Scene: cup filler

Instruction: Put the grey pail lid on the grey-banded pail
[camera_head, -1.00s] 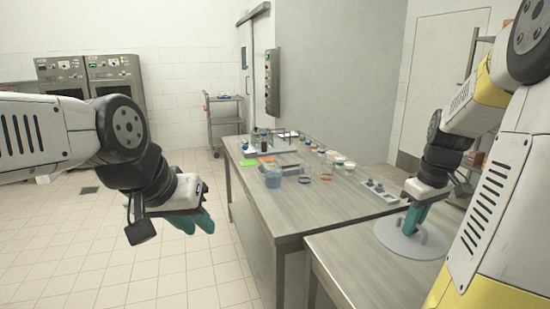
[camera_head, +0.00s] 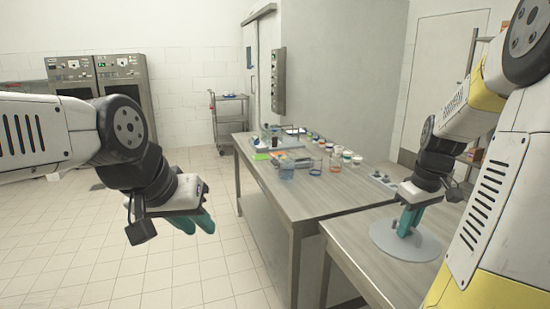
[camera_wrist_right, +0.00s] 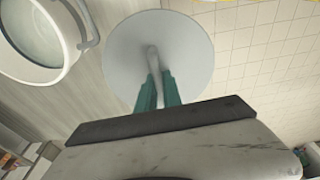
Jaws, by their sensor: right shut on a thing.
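The grey pail lid (camera_head: 383,234) is a round flat disc with an upright knob. My right gripper (camera_head: 404,232) is shut on the knob, and the lid hangs at the near bench's left side in the head view. In the right wrist view the lid (camera_wrist_right: 187,45) lies beyond my teal fingers (camera_wrist_right: 157,88). An open pail (camera_wrist_right: 30,35) with a pale rim and a handle shows at the upper left there, beside the lid and apart from it in the picture. Its band is not visible. My left gripper (camera_head: 197,222) looks open and empty over the floor.
A long steel table (camera_head: 310,195) carries beakers (camera_head: 287,168), jars and small trays. A near bench (camera_head: 362,245) stands in front of it. A wheeled cart (camera_head: 230,115) and cabinets (camera_head: 100,75) stand at the back. The floor on the left is clear.

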